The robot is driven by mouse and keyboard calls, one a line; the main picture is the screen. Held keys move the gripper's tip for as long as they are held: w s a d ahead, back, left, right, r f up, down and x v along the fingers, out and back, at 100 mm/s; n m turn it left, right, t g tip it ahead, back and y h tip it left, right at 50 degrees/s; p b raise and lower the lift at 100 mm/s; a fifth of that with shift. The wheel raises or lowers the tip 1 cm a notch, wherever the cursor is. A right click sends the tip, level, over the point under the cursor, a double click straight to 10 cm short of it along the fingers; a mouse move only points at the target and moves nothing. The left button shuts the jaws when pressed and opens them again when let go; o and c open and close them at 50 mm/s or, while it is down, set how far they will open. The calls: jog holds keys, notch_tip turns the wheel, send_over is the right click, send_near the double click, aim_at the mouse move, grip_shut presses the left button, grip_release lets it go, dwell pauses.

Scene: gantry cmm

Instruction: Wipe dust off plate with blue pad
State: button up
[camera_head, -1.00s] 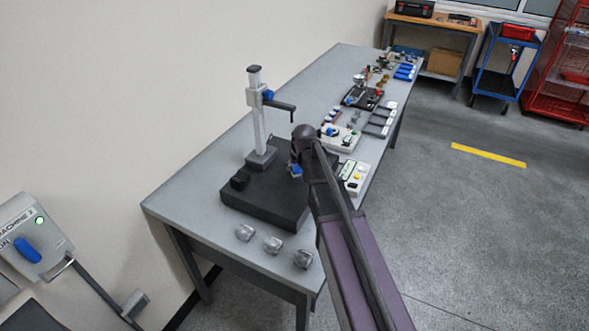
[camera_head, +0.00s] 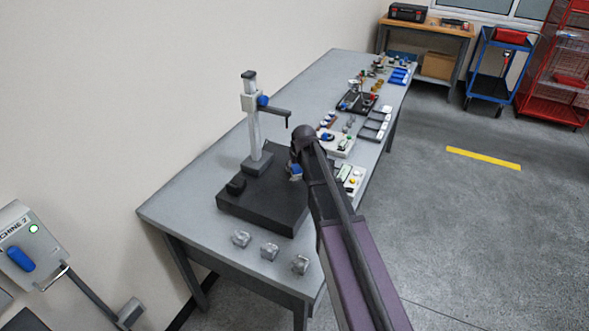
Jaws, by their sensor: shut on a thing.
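The dark plate (camera_head: 262,204) lies on the near end of the grey table, with a column gauge stand (camera_head: 253,120) rising from its back part. My gripper (camera_head: 295,173) is over the right part of the plate, mostly hidden behind my own arm. It is shut on the blue pad (camera_head: 295,170), of which only a small part shows. I cannot tell whether the pad touches the plate. Dust on the plate is too small to make out.
A small black block (camera_head: 236,184) sits on the plate's left side. Several clear-grey lumps, such as this one (camera_head: 270,250), lie along the table's near edge. Control boxes and fixtures (camera_head: 357,103) fill the table beyond my arm. The floor to the right is open.

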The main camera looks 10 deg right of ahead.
aim_at(291, 179)
jog(key=shift+w+d, duration=0.65)
jog(key=shift+w, duration=0.2)
jog(key=shift+s+d, duration=0.1)
jog(key=shift+s, duration=0.05)
jog(key=shift+s+d, duration=0.1)
jog(key=shift+d, duration=0.1)
jog(key=shift+r, duration=0.1)
jog(key=shift+s+a, duration=0.1)
jog(key=shift+s+a, duration=0.5)
jog(key=shift+s, duration=0.2)
jog(key=shift+s+a, duration=0.45)
jog(key=shift+s, duration=0.25)
jog(key=shift+s+a, duration=0.1)
jog(key=shift+s, duration=0.05)
jog(key=shift+s+a, duration=0.95)
jog(key=shift+s, duration=0.3)
